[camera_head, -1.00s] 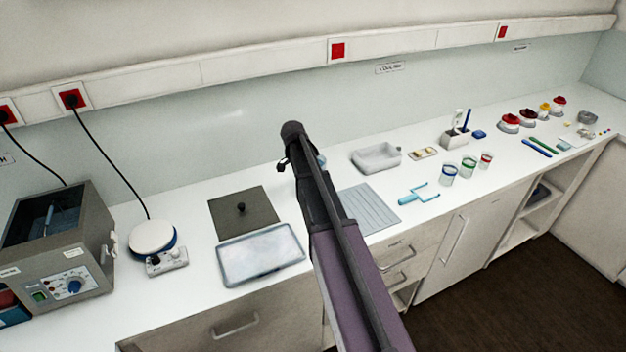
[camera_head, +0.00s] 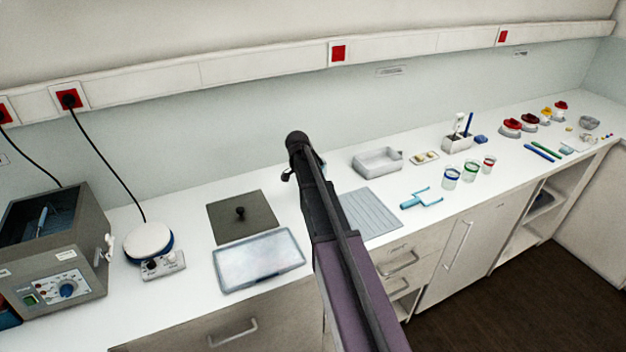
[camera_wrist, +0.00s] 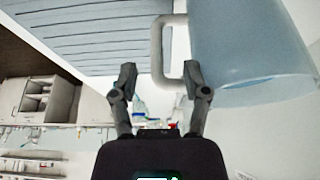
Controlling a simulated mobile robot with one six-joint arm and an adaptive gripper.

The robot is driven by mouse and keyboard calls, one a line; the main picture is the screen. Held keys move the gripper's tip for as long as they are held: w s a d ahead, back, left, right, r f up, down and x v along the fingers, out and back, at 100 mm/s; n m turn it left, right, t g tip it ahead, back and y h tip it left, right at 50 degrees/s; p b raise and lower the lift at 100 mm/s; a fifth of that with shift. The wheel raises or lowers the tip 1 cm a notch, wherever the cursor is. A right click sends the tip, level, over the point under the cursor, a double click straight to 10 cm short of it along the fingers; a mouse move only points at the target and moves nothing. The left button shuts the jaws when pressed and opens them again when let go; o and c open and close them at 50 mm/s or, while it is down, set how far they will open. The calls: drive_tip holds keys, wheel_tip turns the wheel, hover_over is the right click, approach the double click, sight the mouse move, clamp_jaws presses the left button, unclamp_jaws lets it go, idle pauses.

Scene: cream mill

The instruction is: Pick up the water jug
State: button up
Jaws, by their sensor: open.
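The water jug (camera_wrist: 245,45) is pale blue and translucent, at the upper right of the wrist view. Its white loop handle (camera_wrist: 157,50) stands out from its left side. My gripper (camera_wrist: 160,72) is open, with one finger on each side of the handle's lower part in the picture. The right fingertip overlaps the handle's edge; I cannot tell whether they touch. In the head view my arm hides the jug except for a small pale blue patch (camera_head: 322,158), and the gripper is hidden too.
The grey ribbed mat (camera_head: 372,213) lies right of my arm. A white tray (camera_head: 377,168) stands behind it, with a blue forked tool (camera_head: 420,200) and several cups farther right. A dark plate with a knob (camera_head: 243,222) and a pale shallow tray (camera_head: 258,265) lie left.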

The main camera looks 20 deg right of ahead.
drive_tip(key=shift+b+x, duration=1.6)
drive_tip(key=shift+x, duration=0.15)
drive_tip(key=shift+s+d+f+b, duration=0.1)
drive_tip(key=shift+f+b, duration=0.3)
drive_tip(key=shift+f, duration=0.05)
drive_tip(key=shift+s+d+f+b, duration=0.1)
drive_tip(key=shift+f+b, duration=0.25)
drive_tip(key=shift+f, duration=0.1)
drive_tip(key=shift+r, duration=0.1)
clamp_jaws()
